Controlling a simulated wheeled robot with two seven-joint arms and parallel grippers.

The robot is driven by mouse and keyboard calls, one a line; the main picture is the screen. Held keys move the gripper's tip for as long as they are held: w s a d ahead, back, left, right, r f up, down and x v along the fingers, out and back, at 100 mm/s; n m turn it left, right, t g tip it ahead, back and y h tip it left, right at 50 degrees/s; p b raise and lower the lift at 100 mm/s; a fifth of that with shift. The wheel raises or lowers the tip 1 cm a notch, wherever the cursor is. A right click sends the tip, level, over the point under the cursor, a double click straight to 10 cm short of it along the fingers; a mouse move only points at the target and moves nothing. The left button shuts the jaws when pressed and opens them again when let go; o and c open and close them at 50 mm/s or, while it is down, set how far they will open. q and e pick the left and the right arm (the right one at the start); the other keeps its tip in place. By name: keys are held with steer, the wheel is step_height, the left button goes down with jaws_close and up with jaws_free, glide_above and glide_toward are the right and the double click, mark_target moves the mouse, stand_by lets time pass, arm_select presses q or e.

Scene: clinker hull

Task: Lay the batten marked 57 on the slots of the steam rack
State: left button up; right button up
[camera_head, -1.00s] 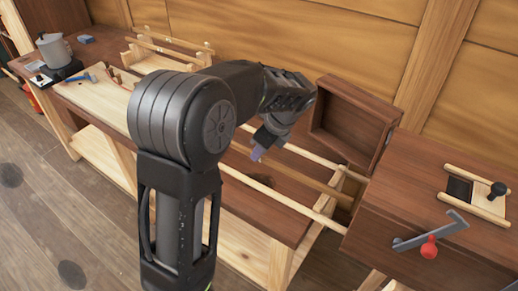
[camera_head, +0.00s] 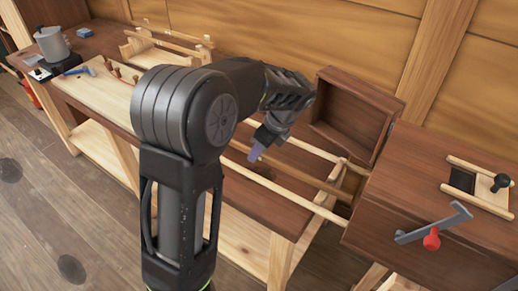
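My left gripper (camera_head: 256,151) hangs with its purple-grey fingertip pointing down over the long strips in the middle. The far finger and the gap are hidden, so I cannot tell if it holds anything. A brown strip (camera_head: 300,182) lies between two pale rails (camera_head: 285,192) that run into the open end of a dark brown box (camera_head: 430,190). No number is readable on any strip, so I cannot tell which is batten 57, or surely which part is the steam rack. My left arm hides much of the bench. My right gripper is not in view.
The box's dark door (camera_head: 355,115) stands open behind the rails. A lever with a red knob (camera_head: 432,240) sticks out of its front.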

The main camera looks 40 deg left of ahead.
arm_select(q)
steer(key=v, duration=0.8)
steer(key=shift+b, duration=0.35)
steer(key=shift+f, duration=0.1)
stand_by(0.9)
